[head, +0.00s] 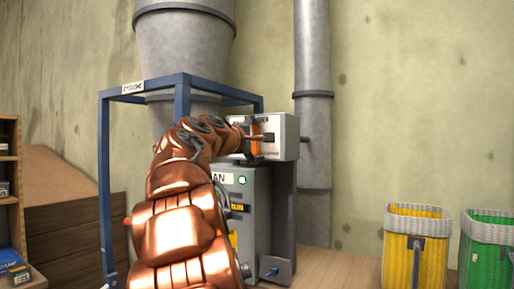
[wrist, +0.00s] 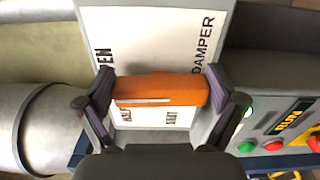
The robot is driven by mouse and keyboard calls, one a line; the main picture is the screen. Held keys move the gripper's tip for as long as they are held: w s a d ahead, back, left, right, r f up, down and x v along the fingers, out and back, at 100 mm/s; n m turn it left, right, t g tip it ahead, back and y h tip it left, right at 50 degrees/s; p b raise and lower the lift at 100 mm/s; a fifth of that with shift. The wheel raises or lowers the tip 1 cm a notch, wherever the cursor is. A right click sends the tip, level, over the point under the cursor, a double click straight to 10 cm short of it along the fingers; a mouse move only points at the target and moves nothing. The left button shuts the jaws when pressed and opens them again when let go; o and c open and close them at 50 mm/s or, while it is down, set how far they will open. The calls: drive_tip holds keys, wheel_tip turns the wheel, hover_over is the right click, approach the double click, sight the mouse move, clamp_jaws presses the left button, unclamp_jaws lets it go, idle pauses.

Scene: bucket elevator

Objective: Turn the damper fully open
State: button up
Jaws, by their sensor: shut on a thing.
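The damper's orange handle (wrist: 160,90) lies across the middle of the wrist view, in front of a white plate (wrist: 150,45) lettered DAMPER. My gripper (wrist: 161,84) is shut on the handle, one finger at each end. Labels on the plate read HALF and SHUT below the handle, and a partly covered one ending in EN is at upper left. Which label the handle points to I cannot tell. In the head view the handle (head: 256,126) shows upright on the grey damper box (head: 284,136), with my gripper at it.
The fan cabinet (head: 255,215) with a lit green lamp stands below the box. A blue frame (head: 104,190) and a grey cyclone (head: 185,45) stand at left, a grey duct (head: 313,80) behind. Yellow (head: 416,250) and green (head: 490,258) baskets are at right, with clear wall above them.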

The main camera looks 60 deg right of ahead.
drive_tip(key=shift+f+m+b, duration=0.1)
drive_tip(key=shift+m+b, duration=0.25)
drive_tip(key=shift+m, duration=0.25)
drive_tip(key=o, duration=0.8)
drive_tip(key=a, duration=1.2)
drive_tip(key=shift+s, duration=0.25)
